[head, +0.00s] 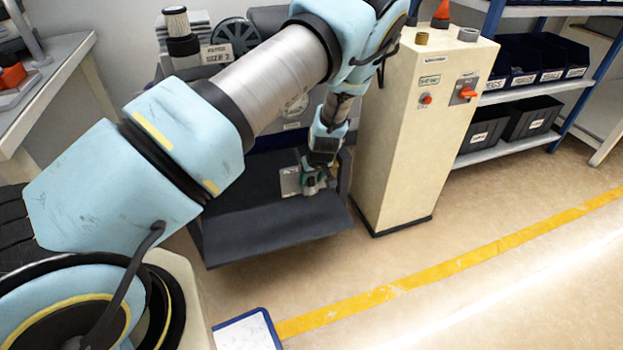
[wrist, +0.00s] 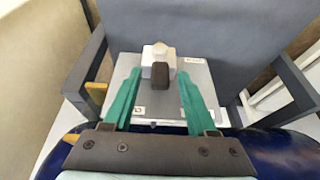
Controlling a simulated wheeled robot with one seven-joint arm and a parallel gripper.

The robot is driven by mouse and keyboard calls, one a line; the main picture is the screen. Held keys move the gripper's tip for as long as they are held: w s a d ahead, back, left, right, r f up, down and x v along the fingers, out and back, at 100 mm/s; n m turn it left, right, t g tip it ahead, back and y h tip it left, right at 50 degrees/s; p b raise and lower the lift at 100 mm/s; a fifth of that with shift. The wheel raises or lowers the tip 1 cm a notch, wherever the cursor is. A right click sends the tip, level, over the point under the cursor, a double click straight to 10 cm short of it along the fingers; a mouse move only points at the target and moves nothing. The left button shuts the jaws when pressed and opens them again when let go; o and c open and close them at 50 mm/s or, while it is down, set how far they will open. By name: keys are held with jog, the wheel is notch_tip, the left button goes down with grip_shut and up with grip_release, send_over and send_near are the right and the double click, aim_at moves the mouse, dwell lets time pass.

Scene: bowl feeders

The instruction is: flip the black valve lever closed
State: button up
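The black valve lever (wrist: 160,76) shows in the wrist view as a short dark block in front of a pale valve body (wrist: 158,52). The valve sits on a grey plate (wrist: 205,82) with small white labels. My gripper (wrist: 160,73) is open, with one green finger on each side of the lever and a visible gap to both. I cannot tell how far the fingertips stand above the plate. In the head view my gripper (head: 318,182) is at the grey plate (head: 290,181); the lever is not discernible there.
A dark tray-like surface (head: 265,228) lies below my gripper. Dark grey side bars (wrist: 88,75) flank the plate. A cream cabinet (head: 410,140) with an orange switch stands close on the right. Blue shelves with black bins (head: 535,118) are farther right. The floor in front is open.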

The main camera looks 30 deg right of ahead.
jog(key=shift+s+d+r, duration=0.1)
jog(key=shift+r, duration=0.4)
jog(key=p+v, duration=0.1)
jog(key=v, duration=0.8)
jog(key=shift+s+r, duration=0.25)
jog(key=shift+r, duration=0.1)
